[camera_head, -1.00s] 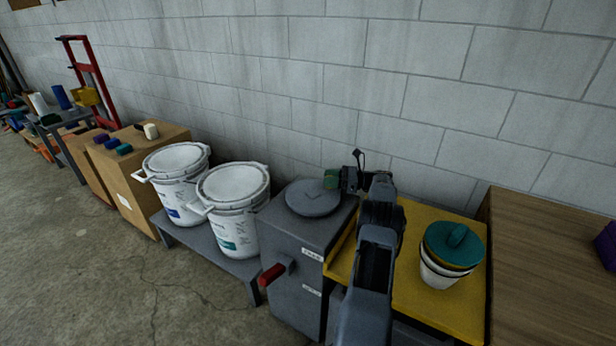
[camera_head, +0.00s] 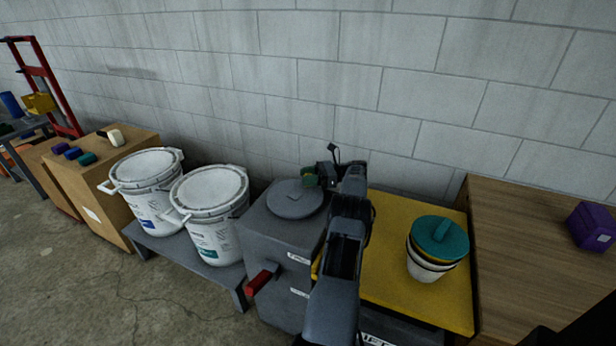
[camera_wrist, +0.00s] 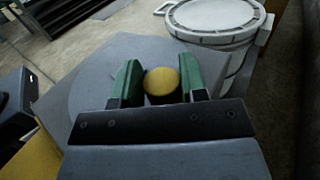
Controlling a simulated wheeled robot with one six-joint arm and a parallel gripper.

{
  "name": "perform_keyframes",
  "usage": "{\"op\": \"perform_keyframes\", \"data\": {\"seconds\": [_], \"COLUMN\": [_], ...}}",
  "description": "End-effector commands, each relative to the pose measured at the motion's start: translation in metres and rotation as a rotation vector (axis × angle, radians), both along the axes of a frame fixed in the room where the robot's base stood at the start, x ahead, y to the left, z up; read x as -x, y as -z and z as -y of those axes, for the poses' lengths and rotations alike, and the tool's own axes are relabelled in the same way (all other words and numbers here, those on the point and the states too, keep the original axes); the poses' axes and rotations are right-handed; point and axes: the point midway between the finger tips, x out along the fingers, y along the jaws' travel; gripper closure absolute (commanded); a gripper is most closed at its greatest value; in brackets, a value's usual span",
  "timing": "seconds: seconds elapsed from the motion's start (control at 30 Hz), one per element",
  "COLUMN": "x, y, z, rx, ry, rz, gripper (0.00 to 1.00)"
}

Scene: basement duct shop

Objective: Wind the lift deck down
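The yellow lift deck (camera_head: 395,270) is right of the grey cabinet in the head view, carrying a stack of pots with a teal lid (camera_head: 438,238). The grey cabinet (camera_head: 285,245) has a round grey disc (camera_head: 290,203) on top and a red-handled lever (camera_head: 262,278) on its front. My gripper (camera_head: 312,178) is at the disc's far right edge. The knob is hidden in the head view.
Two white buckets (camera_head: 210,215) stand on a low grey bench (camera_head: 180,250) left of the cabinet. A wooden table (camera_head: 530,250) with a purple box (camera_head: 592,226) is right of the deck. A block wall runs close behind. Bare floor lies in front at left.

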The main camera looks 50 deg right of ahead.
Motion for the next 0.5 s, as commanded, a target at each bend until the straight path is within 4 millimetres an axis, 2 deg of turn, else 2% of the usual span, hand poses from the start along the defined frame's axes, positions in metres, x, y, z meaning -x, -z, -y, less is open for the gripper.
{"op": "perform_keyframes", "data": {"seconds": [0.03,0.2,0.5], "x": [-0.0003,0.0018,0.0014], "y": [0.0001,0.0,-0.0029], "z": [-0.0001,0.0027,0.0027], "rx": [0.0,0.001,0.003], "ry": [0.0,0.008,0.009], "rz": [0.0,0.0,0.0], "gripper": [0.56,0.4,0.39]}}
